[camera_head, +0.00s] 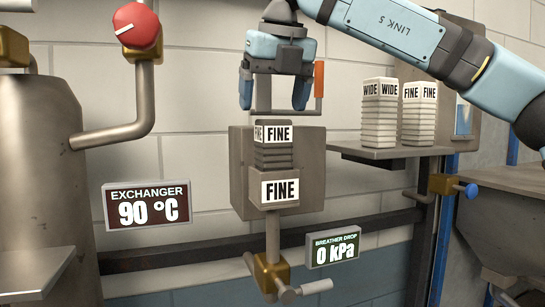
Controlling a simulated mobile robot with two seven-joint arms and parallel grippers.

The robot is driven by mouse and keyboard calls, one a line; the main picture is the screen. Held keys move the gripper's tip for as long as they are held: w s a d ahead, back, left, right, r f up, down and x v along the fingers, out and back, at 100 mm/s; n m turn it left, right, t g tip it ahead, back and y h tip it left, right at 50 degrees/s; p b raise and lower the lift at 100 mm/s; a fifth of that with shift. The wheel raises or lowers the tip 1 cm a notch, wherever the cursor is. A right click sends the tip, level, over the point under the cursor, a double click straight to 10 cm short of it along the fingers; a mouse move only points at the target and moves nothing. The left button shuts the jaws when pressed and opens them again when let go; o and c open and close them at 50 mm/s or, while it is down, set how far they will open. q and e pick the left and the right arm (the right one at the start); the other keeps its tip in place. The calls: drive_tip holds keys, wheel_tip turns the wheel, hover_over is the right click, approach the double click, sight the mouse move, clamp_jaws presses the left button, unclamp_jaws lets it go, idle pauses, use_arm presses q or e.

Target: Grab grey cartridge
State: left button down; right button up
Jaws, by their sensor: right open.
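The grey cartridge (273,157) is ribbed, with a white FINE label around its top. It stands upright in a grey housing (311,165) on the wall, above a second FINE label (280,190) on the front. My right gripper (274,104) points down directly above the cartridge. Its two blue fingers are apart, one to each side, with their tips above the cartridge top and no cartridge between them. A thin grey bar with an orange upright grip (319,80) crosses at the fingertips. My left gripper is not in view.
A shelf (390,153) at right holds pale cartridges labelled WIDE (379,125) and FINE (420,120). A valve (272,275) hangs below the housing. Displays read EXCHANGER 90 °C (148,205) and BREATHER DROP 0 kPa (333,248). A tank (45,200) and red knob (137,25) are left.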

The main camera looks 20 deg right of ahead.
sight(273, 120)
drive_tip(key=x, duration=0.2)
drive_tip(key=p+x, duration=0.1)
drive_tip(key=shift+d+f, duration=0.3)
drive_tip(key=shift+w+f, duration=0.25)
drive_tip(key=shift+f, duration=0.1)
drive_tip(key=shift+s+a, duration=0.1)
drive_tip(key=shift+c, duration=0.7)
drive_tip(key=shift+r, duration=0.1)
drive_tip(key=c, duration=1.2)
